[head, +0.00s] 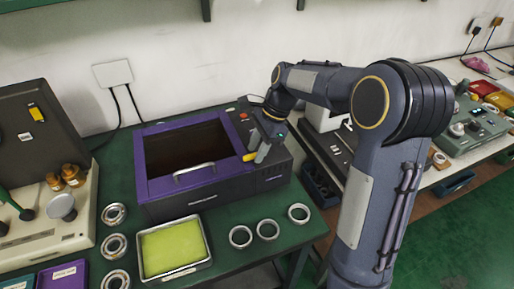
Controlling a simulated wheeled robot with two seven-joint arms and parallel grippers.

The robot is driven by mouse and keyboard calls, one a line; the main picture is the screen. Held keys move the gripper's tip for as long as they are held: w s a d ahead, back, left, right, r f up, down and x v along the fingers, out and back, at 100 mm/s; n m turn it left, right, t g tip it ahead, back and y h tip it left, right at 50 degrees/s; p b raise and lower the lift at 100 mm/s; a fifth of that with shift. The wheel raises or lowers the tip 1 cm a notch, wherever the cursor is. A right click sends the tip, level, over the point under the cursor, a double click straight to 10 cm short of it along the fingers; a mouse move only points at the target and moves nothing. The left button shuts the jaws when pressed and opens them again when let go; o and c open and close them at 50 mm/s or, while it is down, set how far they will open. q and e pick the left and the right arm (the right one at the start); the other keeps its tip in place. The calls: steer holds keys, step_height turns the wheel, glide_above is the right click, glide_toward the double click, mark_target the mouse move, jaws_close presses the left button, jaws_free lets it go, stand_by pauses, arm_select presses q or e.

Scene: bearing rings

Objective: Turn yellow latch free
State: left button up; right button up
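The yellow latch (249,157) is a small bar at the front right of the dark box with the purple frame (163,199), to the right of its silver handle (194,172). My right gripper (262,152) reaches down from the upper right, with its fingers right at the latch. The fingers partly hide the latch's right end. At this size I cannot tell whether they touch or grip it. My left gripper is not in view.
A silver tray with a yellow-green pad (174,248) stands in front of the box. Metal rings lie on the green table, such as one at the right (299,213) and one at the left (114,214). A cream machine (50,225) stands at the left.

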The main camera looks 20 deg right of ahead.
steer(key=shift+f, duration=0.1)
jaws_close()
stand_by(0.3)
